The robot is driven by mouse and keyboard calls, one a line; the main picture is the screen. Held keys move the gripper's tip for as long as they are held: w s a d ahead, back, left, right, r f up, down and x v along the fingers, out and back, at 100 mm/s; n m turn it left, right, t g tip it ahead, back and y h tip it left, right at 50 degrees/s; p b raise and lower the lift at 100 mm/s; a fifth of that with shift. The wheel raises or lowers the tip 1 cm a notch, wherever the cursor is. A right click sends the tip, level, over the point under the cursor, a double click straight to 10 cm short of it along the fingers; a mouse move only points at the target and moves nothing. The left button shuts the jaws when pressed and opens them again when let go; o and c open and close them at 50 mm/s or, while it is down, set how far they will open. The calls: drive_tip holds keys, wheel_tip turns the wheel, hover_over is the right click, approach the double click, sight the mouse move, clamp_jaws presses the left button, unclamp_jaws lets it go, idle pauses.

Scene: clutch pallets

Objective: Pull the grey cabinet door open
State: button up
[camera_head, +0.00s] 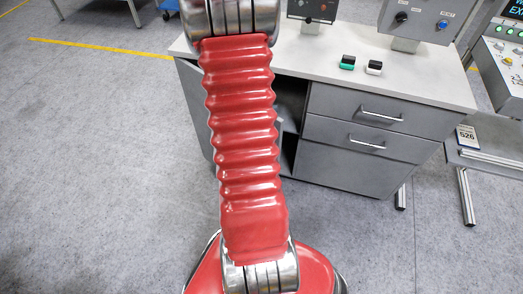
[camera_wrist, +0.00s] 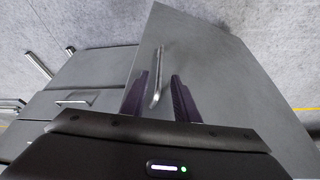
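The grey cabinet door (camera_wrist: 215,75) fills the middle of the wrist view, with a metal bar handle (camera_wrist: 157,75) on it. In the head view the door (camera_head: 194,105) stands swung out from the cabinet, partly behind my red arm. The dark cabinet opening (camera_head: 290,103) shows to the right of the arm. My gripper (camera_wrist: 160,82) is open, with one dark purple finger on each side of the handle. The fingers look apart from the bar; how deep they reach is hard to tell. In the head view the gripper is hidden.
Two grey drawers with bar handles (camera_head: 368,142) are right of the opening. The worktop (camera_head: 425,88) carries control boxes and green and black blocks (camera_head: 347,62). A side table (camera_head: 485,160) stands at the right. The floor at left (camera_head: 90,150) is clear.

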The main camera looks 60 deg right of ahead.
drive_tip(key=shift+x, duration=4.15)
clamp_jaws()
drive_tip(key=shift+d, duration=0.1)
